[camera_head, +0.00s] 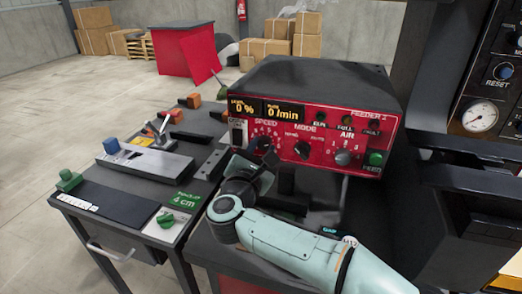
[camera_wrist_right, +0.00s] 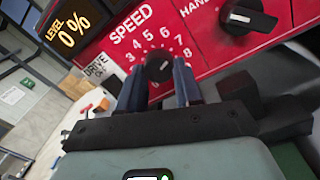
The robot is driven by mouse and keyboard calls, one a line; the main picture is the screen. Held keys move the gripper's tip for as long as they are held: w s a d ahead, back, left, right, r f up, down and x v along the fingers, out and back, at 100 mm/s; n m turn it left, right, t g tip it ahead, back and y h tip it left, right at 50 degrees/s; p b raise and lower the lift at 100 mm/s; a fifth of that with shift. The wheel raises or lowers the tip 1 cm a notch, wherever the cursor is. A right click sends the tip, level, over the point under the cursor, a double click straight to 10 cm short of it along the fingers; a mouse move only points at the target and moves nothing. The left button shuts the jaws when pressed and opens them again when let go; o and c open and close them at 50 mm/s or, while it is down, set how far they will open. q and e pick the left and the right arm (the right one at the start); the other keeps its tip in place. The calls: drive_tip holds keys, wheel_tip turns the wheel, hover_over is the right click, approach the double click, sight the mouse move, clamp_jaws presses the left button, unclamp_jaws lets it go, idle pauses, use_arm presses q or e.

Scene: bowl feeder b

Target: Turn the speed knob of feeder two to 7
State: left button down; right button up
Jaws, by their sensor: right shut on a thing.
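The red control panel (camera_head: 330,125) of the feeder stands on the dark bench; its label at the upper right is small and hard to read. The black speed knob (camera_head: 260,144) is at the panel's lower left, under the word SPEED. In the right wrist view the speed knob (camera_wrist_right: 158,67) sits between the two blue-grey fingers of my right gripper (camera_wrist_right: 159,78), which is shut on it. The dial numbers stand around it; I cannot tell where its pointer is. In the head view my right gripper (camera_head: 252,160) reaches the knob from below. My left gripper is out of view.
The displays (camera_head: 265,109) read 0 % and 0 /min. The mode knob (camera_head: 302,149) and air knob (camera_head: 342,157) are to the right of the speed knob, with a green button (camera_head: 376,158) beyond. A side table (camera_head: 120,207) with fixtures stands left.

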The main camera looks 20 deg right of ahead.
drive_tip(key=shift+m, duration=0.5)
drive_tip(key=o, duration=1)
drive_tip(key=shift+o, duration=0.2)
drive_tip(key=shift+s+a, duration=0.1)
drive_tip(key=shift+s, duration=0.05)
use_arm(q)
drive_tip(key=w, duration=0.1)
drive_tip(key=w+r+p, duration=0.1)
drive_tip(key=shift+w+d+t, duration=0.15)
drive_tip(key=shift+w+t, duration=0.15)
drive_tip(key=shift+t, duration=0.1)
use_arm(e)
drive_tip(key=v, duration=1.3)
